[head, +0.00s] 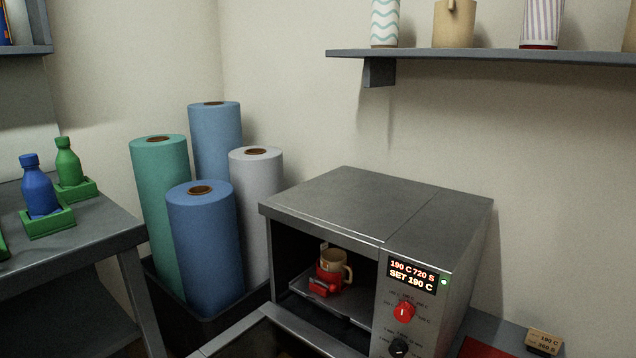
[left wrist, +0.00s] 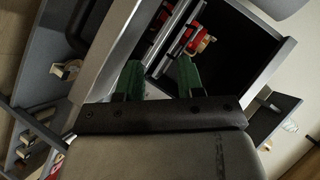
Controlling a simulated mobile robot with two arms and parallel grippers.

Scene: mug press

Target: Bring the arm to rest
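The grey press oven (head: 340,212) stands with its front door (head: 262,335) folded down and open. Inside its chamber, a tan mug (head: 335,264) with a red clamp or wrap (head: 328,283) around its lower part rests on the tray (head: 345,307). The display reads 190 C 720 S, SET 190 C. In the left wrist view my left gripper (left wrist: 158,79) has its two green fingers apart with nothing held between them. It faces the oven opening, where the red part (left wrist: 198,40) shows beyond the fingertips. My right gripper is in neither view.
Tall blue, green and grey rolls (head: 204,240) stand in a dark bin left of the oven. A side table (head: 80,245) holds bottles in green trays. A wall shelf (head: 480,57) with cups hangs above. A small tan block (head: 544,341) sits right of the oven.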

